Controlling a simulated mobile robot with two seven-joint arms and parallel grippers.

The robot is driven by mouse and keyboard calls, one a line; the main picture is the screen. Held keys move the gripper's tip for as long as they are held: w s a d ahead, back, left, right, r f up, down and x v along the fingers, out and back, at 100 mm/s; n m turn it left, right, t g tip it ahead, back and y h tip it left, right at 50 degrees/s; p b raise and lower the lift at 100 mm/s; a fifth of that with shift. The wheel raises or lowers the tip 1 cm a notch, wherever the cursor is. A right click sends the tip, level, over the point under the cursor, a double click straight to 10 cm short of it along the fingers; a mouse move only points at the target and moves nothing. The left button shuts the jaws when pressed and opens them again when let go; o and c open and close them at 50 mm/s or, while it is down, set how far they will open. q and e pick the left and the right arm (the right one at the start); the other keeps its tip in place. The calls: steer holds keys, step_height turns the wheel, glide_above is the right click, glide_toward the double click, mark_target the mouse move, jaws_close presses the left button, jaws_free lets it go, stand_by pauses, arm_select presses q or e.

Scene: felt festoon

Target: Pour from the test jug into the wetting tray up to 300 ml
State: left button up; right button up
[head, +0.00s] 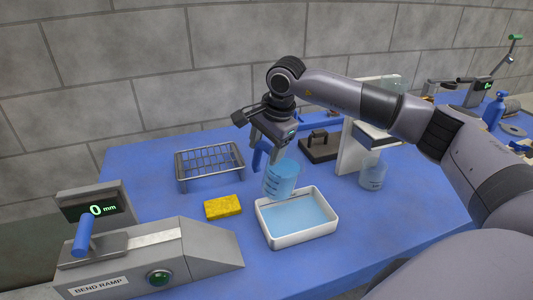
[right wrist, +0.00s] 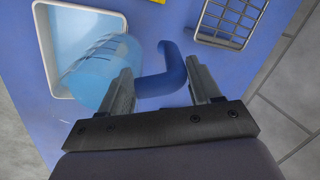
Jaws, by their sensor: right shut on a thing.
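The test jug (head: 281,179) is a clear, blue-tinted vessel with dark graduation marks and a blue handle. It is tilted over the back left part of the wetting tray. My right gripper (head: 266,152) is shut on its handle, which shows between the fingers in the right wrist view (right wrist: 172,75). The wetting tray (head: 303,238) is white and rectangular, with light blue liquid across its floor. In the right wrist view the jug (right wrist: 108,72) overlaps the tray (right wrist: 42,45). I cannot make out a stream or read the level. My left gripper is out of view.
A yellow sponge (head: 222,207) and a wire rack (head: 209,163) stand left of the tray. The grey bend ramp (head: 150,256) is at front left, its display showing 0 mm. A bottle (head: 372,174) and a dark handled block (head: 320,148) stand behind. Blue table is clear right of the tray.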

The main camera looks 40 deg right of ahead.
steer(key=shift+r+t+b, duration=0.25)
steer(key=shift+t+b, duration=0.15)
steer(key=shift+b, duration=0.3)
steer(key=shift+r+t+b, duration=0.25)
steer(key=shift+t+b, duration=0.05)
steer(key=shift+b, duration=0.05)
steer(key=shift+r, duration=0.1)
steer(key=shift+t+b, duration=0.3)
steer(key=shift+b, duration=0.4)
steer(key=shift+s+r+t+b, duration=0.15)
steer(key=shift+t+b, duration=0.25)
steer(key=shift+b, duration=0.6)
steer(key=shift+s+r+t+y+b, duration=0.1)
steer(key=shift+t+y+b, duration=0.2)
steer(key=shift+b, duration=0.4)
steer(key=shift+r+b, duration=0.2)
steer(key=shift+b, duration=0.15)
